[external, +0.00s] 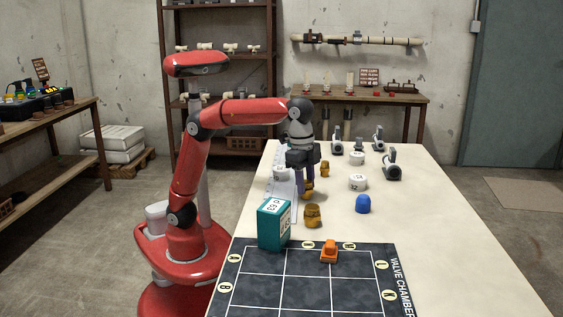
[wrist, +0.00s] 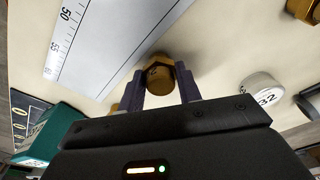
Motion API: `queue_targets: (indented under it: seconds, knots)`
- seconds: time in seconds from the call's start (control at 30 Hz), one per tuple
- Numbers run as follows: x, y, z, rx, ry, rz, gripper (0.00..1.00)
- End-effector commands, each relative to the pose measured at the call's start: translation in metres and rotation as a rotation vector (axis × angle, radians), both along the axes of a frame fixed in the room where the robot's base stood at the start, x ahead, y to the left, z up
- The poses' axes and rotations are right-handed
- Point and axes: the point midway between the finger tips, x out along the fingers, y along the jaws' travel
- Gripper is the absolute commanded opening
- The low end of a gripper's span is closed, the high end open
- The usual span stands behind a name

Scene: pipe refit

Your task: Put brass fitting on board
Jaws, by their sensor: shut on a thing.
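My gripper (external: 304,186) points down over the table, with its two fingers shut on a brass fitting (wrist: 157,74). The fitting sits between the fingertips in the wrist view. I cannot tell whether it is touching the table. Another brass fitting (external: 313,216) stands on the table nearer the board. A further brass fitting (wrist: 304,9) shows at the top right of the wrist view. The dark board (external: 307,289), with a white grid and the words VALVE CHAMBER, lies at the near end of the table. An orange piece (external: 329,252) sits in its far row.
A teal box (external: 272,226) stands at the board's far left corner, between it and my gripper. A blue piece (external: 363,204), white numbered cylinders (external: 357,183) and grey-and-white parts (external: 391,168) stand to the right. A ruled sheet (wrist: 110,40) lies beside the fitting. The table's right side is clear.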

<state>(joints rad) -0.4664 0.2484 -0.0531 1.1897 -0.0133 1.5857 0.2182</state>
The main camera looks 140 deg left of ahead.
Motion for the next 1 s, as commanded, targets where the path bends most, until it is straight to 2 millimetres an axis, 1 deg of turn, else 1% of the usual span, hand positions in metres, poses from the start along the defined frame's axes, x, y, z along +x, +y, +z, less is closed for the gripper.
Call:
queue_targets:
  seconds: [0.23, 0.27, 0.4, 0.67, 0.83, 0.9, 1.0]
  knots:
    - [0.000, 0.000, -0.004, 0.000, 0.000, 0.000, 0.09]
    - [0.000, 0.000, -0.004, 0.000, 0.000, 0.000, 0.37]
    - [0.000, 0.000, -0.003, 0.000, 0.000, 0.000, 0.55]
    - [0.000, 0.000, -0.003, 0.000, 0.000, 0.000, 0.56]
    - [0.000, 0.001, -0.008, 0.000, -0.002, 0.001, 0.56]
    - [-0.001, 0.000, 0.013, 0.002, -0.004, 0.000, 0.56]
    - [-0.003, -0.001, 0.033, 0.002, -0.004, 0.000, 0.56]
